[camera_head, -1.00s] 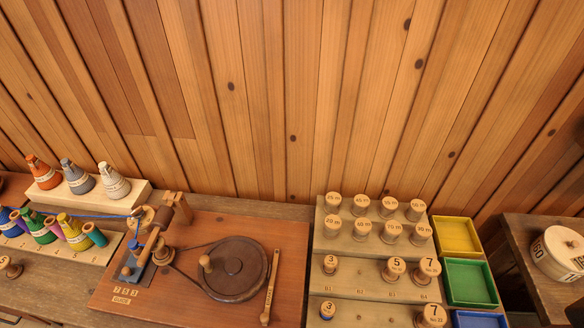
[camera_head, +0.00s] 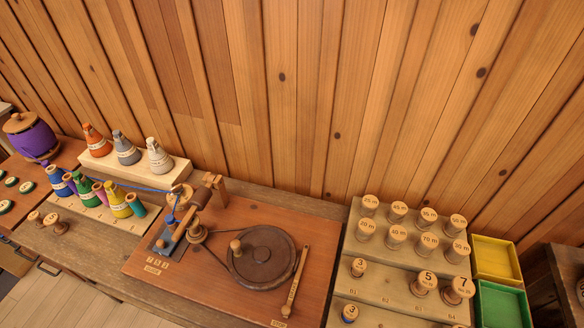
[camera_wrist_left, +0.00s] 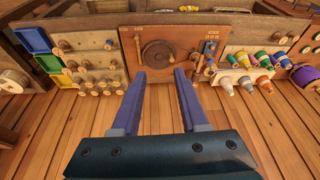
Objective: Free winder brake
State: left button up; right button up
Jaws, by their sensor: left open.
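The winder sits on a reddish-brown board (camera_head: 223,290) with a dark round wheel (camera_head: 262,258) that has a small wooden knob. A slim wooden lever (camera_head: 297,283), likely the brake, lies right of the wheel with a small label near its lower end. A cord runs from the wheel to the spindle assembly (camera_head: 187,222), where blue thread comes in. The wrist view shows the board upside down, with the wheel (camera_wrist_left: 158,54) beyond my left gripper (camera_wrist_left: 160,74). That gripper is open, with nothing between its fingers. The head view shows neither gripper.
Thread cones stand on a pale block (camera_head: 150,174) at left, with several colored spools before it. A stepped rack (camera_head: 390,312) of labelled wooden spools stands right of the board, with yellow (camera_head: 497,258) and green (camera_head: 500,305) trays beyond. A plank wall (camera_head: 300,90) closes the back.

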pick_arm(q)
jog(key=f+b, duration=0.4)
jog(key=w+d+f+h+b, duration=0.1)
jog(key=f+b, duration=0.3)
jog(key=f, duration=0.1)
jog(key=f+h+b, duration=0.1)
jog(key=f+b, duration=0.3)
jog(key=b, duration=0.1)
jog(key=shift+w+d+f+t, duration=0.2)
jog(key=shift+w+d+t, duration=0.1)
jog(key=shift+w+d, duration=0.1)
grip_shut()
jog(key=w+f+n+t+h+b, duration=0.2)
jog(key=f+b, duration=1.2)
jog(key=b, duration=0.7)
jog(key=w+a+f+n+t+h+b, duration=0.1)
jog(key=w+f+n+h+b, duration=0.3)
jog(key=f+b, duration=1)
jog(key=w+a+f+n+t+h+b, duration=0.1)
jog(key=w+f+n+t+h+b, duration=0.2)
jog(key=f+b, duration=1.1)
jog(key=w+h+b, duration=0.2)
jog(key=w+b, duration=0.1)
jog(key=b, duration=1.3)
jog(key=shift+a+t, duration=0.15)
jog(key=shift+t, duration=0.25)
jog(key=shift+r, duration=0.1)
